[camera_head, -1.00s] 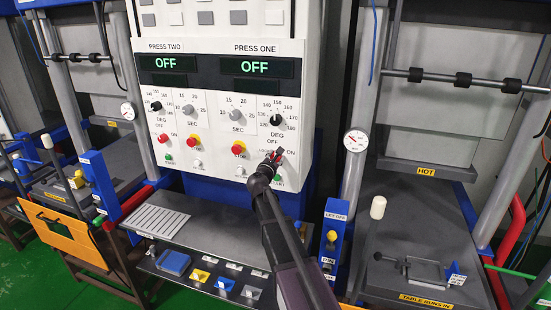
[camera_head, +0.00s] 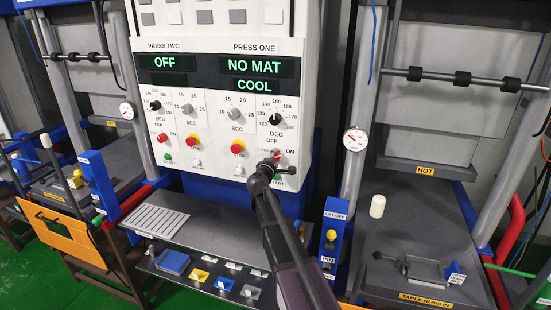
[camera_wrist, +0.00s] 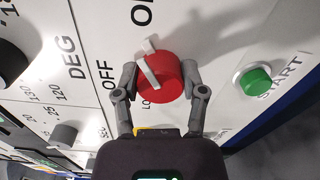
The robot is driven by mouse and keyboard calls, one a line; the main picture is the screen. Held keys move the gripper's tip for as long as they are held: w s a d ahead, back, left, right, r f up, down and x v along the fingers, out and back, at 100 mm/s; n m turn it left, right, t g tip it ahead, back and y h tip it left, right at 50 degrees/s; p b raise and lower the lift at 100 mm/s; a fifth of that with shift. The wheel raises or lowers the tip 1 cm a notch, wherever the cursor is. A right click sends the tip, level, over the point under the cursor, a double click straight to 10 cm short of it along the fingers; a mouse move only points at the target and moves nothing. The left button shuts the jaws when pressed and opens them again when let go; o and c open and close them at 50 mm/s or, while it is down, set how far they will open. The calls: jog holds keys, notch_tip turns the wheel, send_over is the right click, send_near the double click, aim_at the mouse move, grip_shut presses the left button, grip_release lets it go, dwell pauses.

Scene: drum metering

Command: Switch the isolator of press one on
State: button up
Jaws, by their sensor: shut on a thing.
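The press one isolator is a round red knob with a white bar, seen in the wrist view (camera_wrist: 168,80). Its bar points toward the lettering at the top, where ON is partly cut off, and away from OFF at the left. My gripper (camera_wrist: 160,76) is shut on the knob, one finger on each side. In the head view my gripper (camera_head: 271,163) covers much of the isolator at the panel's lower right. The press one display (camera_head: 255,67) reads NO MAT, with COOL below it.
The green START button (camera_wrist: 254,80) sits right of the knob, close to my finger. The press two display (camera_head: 168,63) reads OFF. A red-and-yellow stop button (camera_head: 237,147) and a dial (camera_head: 275,118) are nearby. A slotted shelf (camera_head: 155,221) lies below the panel.

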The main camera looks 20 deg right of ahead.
jog(key=shift+w+m, duration=0.1)
jog(key=shift+m, duration=0.9)
jog(key=o, duration=1.1)
jog(key=shift+o, duration=0.2)
jog(key=v, duration=1.2)
